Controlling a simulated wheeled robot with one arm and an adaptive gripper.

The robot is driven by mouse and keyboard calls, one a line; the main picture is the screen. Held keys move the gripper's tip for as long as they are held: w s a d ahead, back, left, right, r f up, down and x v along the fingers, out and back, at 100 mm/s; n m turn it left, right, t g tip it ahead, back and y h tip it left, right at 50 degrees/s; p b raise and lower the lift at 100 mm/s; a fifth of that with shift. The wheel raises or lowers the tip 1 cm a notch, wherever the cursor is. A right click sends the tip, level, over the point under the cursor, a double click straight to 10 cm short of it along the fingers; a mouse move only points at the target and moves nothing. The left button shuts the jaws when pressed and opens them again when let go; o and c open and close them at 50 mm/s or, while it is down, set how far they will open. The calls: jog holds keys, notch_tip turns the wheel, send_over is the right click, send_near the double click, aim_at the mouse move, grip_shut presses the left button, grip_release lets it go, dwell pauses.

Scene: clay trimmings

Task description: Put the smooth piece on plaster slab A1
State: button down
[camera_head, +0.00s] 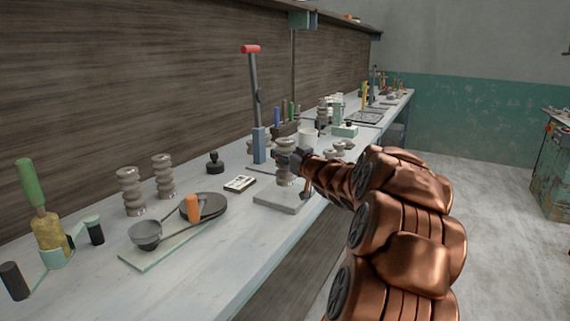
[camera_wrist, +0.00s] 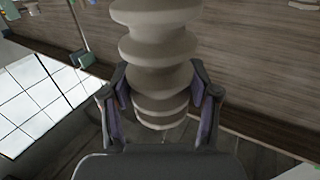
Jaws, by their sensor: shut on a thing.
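A beige-grey piece of stacked rounded discs (camera_head: 285,160) is held upright by my gripper (camera_head: 298,160). In the wrist view the piece (camera_wrist: 158,50) stands between the two fingers of my gripper (camera_wrist: 159,90), which press on its sides. A flat grey slab (camera_head: 281,204) lies on the bench directly under the piece. I cannot tell whether the piece's base touches the slab or hangs just above it. No A1 mark is readable on the slab.
Two similar stacked pieces (camera_head: 131,190) (camera_head: 164,176) stand at left. A small labelled card (camera_head: 239,184), a dark pan (camera_head: 204,207) and a blue block with a red-topped lever (camera_head: 259,146) are nearby. Cups and tools crowd the bench behind.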

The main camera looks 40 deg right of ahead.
jog(key=shift+w+d, duration=0.45)
jog(key=shift+w, duration=0.25)
jog(key=shift+f+b, duration=0.6)
jog(key=shift+f, duration=1.2)
jog(key=shift+f, duration=0.1)
jog(key=shift+c, duration=1.3)
grip_release()
jog(key=shift+s, duration=0.2)
jog(key=p+v, duration=0.1)
jog(key=v, duration=1)
jog(key=shift+s+a, duration=0.2)
jog(key=shift+s, duration=0.1)
